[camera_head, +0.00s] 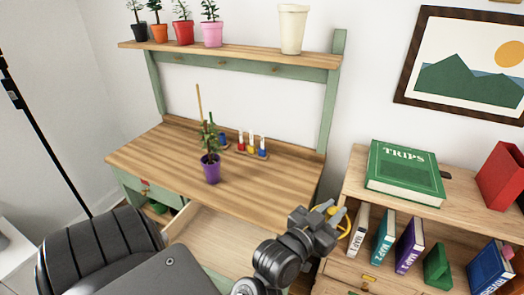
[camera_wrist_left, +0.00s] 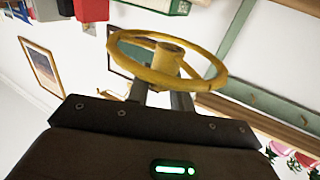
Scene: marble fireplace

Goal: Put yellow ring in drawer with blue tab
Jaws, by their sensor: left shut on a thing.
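My left gripper (camera_head: 326,216) is shut on the yellow ring (camera_head: 345,223), held in the air in front of the right shelf. In the left wrist view the yellow ring (camera_wrist_left: 166,60) looks like a small wheel with a hub, and my left fingers (camera_wrist_left: 160,98) are at the hub. An open drawer (camera_head: 222,238) of pale wood sticks out from the desk, left of the gripper. Its visible inside looks empty. Its front is largely hidden, and no blue tab can be made out. My right gripper is not in view.
The wooden desk (camera_head: 145,158) carries a purple potted plant (camera_head: 210,168) and a small rack of colored bottles (camera_head: 252,150). The right shelf (camera_head: 352,190) holds a green book (camera_head: 404,172) and several upright books close to the gripper.

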